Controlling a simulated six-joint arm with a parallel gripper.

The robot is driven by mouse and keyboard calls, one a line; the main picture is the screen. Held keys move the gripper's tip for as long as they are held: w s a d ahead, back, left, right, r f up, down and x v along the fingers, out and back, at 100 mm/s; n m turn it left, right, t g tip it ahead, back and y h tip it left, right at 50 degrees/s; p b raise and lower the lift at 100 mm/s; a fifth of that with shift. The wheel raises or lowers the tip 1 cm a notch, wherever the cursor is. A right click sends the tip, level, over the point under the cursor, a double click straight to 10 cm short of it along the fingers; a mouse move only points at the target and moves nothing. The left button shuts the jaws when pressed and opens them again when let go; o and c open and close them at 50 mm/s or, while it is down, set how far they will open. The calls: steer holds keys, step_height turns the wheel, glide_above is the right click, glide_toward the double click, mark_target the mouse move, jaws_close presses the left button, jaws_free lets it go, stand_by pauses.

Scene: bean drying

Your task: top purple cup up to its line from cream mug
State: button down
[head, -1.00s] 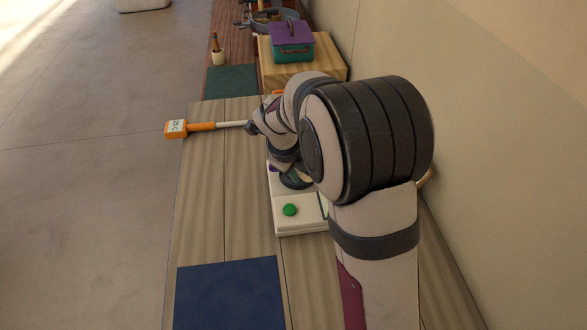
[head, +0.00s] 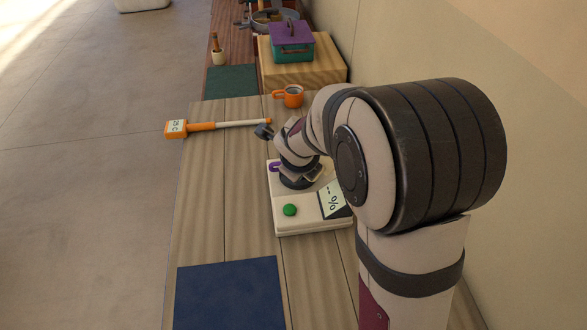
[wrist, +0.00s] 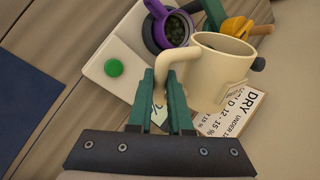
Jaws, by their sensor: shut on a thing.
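The cream mug (wrist: 222,80) is in the wrist view, with my gripper (wrist: 163,84) shut on its handle. Its mouth faces the camera; I cannot make out its contents. The purple cup (wrist: 152,36) stands just beyond the mug on the white meter, with dark, bean-like contents inside. The cup's line cannot be seen. In the head view only a purple bit of the cup (head: 273,167) shows on the meter (head: 296,223). My arm hides the rest, and the mug cannot be made out there.
The meter has a green button (head: 290,210) and a display (head: 334,201) reading "--%". A printed card (wrist: 240,110) is beside the mug. A blue mat (head: 230,292) is at front left.

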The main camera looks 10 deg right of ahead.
steer(key=shift+r, duration=0.1)
stand_by(0.3)
steer(key=shift+w+a+f+n+g+h, duration=0.2)
steer(key=shift+f+n+g+h, duration=0.2)
steer(key=shift+f+n+h, duration=0.15)
steer(key=shift+d+f+h, duration=0.1)
steer(key=shift+d+h, duration=0.05)
steer(key=shift+h, duration=0.5)
steer(key=s+r, duration=0.2)
steer(key=s, duration=0.1)
steer(key=s+r, duration=0.1)
steer(key=s, duration=0.1)
